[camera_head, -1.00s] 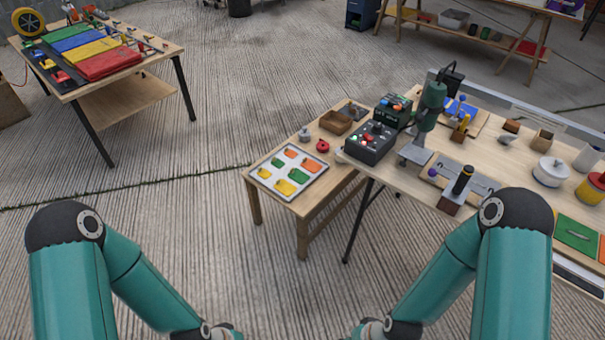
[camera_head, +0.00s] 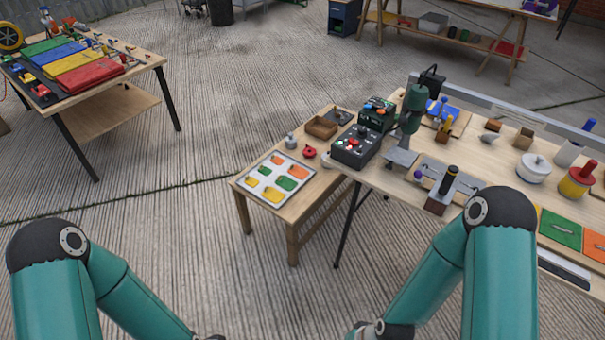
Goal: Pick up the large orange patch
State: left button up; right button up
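The large orange patch (camera_head: 299,172) lies flat on a pale tray (camera_head: 254,194) on the small wooden table. It is at the tray's right corner, and a smaller orange patch (camera_head: 277,160) lies behind and left of it. Green patches (camera_head: 286,184) and yellow patches (camera_head: 275,195) lie on the same tray. Both my arms reach down to the bottom edge of the picture, short of the small table. Both grippers are below the picture, so their state is hidden.
A wooden box (camera_head: 321,127), a red ring-like item (camera_head: 309,152) and a grey weight (camera_head: 291,141) stand behind the tray. A crowded workbench (camera_head: 470,205) with a control box (camera_head: 354,147) adjoins on the right. Floor (camera_head: 190,230) in front and left is clear.

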aim_at(296, 171)
jog(key=k, duration=0.95)
jog(key=u, duration=0.95)
jog(key=i, duration=2.85)
jog(key=z, duration=0.95)
jog(key=i, duration=0.55)
jog(key=z, duration=0.3)
jog(key=k, duration=0.9)
jog(key=z, duration=0.05)
